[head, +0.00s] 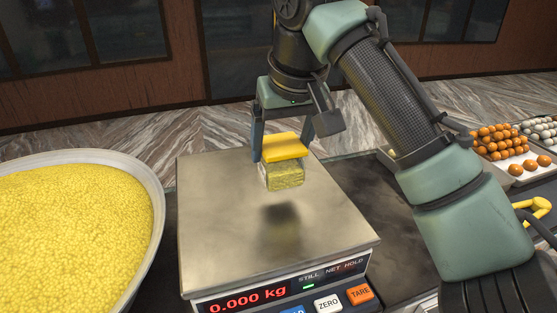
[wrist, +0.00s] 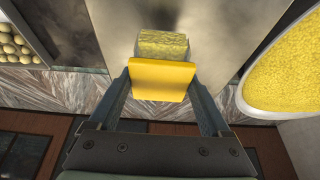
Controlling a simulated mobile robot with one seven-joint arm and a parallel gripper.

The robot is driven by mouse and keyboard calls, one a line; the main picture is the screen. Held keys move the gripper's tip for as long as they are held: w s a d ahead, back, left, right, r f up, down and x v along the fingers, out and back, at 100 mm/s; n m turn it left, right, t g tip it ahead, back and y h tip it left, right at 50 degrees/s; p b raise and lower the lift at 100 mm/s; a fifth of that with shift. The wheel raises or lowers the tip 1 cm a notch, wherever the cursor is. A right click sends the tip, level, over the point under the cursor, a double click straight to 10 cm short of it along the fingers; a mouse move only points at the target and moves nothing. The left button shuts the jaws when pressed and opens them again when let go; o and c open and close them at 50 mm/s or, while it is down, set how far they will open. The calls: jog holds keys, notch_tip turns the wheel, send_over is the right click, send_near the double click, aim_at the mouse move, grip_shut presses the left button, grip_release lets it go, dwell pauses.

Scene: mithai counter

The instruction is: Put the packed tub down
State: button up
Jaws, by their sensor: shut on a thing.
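The packed tub (head: 284,177) is a small clear tub filled with yellow crumbly sweet. A dark shadow lies on the pan below, apart from the tub. The scale reads 0.000 kg. In the wrist view the tub (wrist: 162,48) shows beyond the yellow piece (wrist: 162,80), between the two fingers (wrist: 160,95).
A wide metal bowl (head: 152,190) heaped with yellow sweet stands left of the scale. Trays of orange balls (head: 494,140) and pale balls (head: 540,128) lie at the right, with a yellow handle-like object (head: 535,207) nearer. The scale pan is bare.

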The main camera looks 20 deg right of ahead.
aim_at(281, 166)
jog(key=shift+f+p, duration=0.5)
jog(key=shift+f, duration=1.4)
jog(key=shift+a+f, duration=0.1)
jog(key=shift+f, duration=0.1)
jog(key=o, duration=1.2)
jog(key=shift+r, duration=0.1)
